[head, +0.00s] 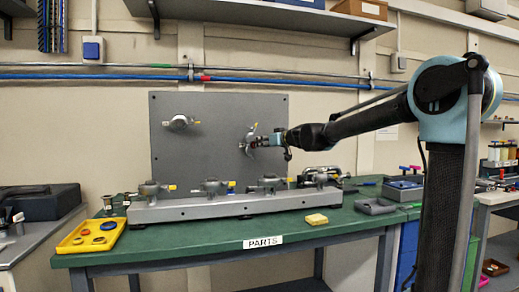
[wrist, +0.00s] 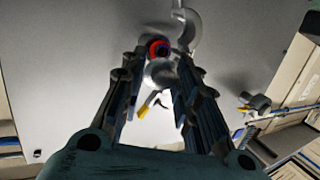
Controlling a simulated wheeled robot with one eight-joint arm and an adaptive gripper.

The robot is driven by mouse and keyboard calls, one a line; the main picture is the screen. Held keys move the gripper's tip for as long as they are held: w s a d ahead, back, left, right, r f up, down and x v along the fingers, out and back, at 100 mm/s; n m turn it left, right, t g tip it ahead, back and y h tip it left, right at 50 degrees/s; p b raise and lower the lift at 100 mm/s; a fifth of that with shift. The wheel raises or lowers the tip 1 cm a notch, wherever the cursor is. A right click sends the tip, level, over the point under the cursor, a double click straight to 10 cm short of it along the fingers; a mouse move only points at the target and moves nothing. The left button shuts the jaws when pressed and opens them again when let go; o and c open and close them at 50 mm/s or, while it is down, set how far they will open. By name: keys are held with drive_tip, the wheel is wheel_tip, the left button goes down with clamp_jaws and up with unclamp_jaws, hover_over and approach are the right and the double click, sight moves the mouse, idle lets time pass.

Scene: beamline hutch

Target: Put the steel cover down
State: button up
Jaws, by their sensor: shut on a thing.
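My gripper (head: 263,141) is at the grey upright panel, at the fitting on its right side. In the wrist view my gripper (wrist: 160,60) is shut on a shiny, rounded steel piece, which looks to be the steel cover (wrist: 160,74). A red ring with a blue centre (wrist: 158,47) shows just beyond it, and a curved steel arm (wrist: 187,28) is close by. A yellow tag (wrist: 142,112) shows below the steel piece. Whether the cover touches the panel fitting cannot be told. In the head view the cover is too small to make out.
The grey panel (head: 215,165) stands behind a green bench (head: 345,222). A long metal rail (head: 230,207) with several valves lies along the bench. A yellow tray (head: 72,238) is at left, and a yellow block (head: 316,219) near the front edge.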

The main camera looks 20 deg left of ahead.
drive_tip(key=shift+w+a+f, duration=0.75)
drive_tip(key=shift+a+f, duration=0.05)
drive_tip(key=shift+a, duration=0.25)
clamp_jaws()
drive_tip(key=o, duration=1.1)
unclamp_jaws()
drive_tip(key=v, duration=1.1)
drive_tip(key=f+v, duration=0.1)
drive_tip(key=v, duration=0.5)
drive_tip(key=shift+s, duration=0.4)
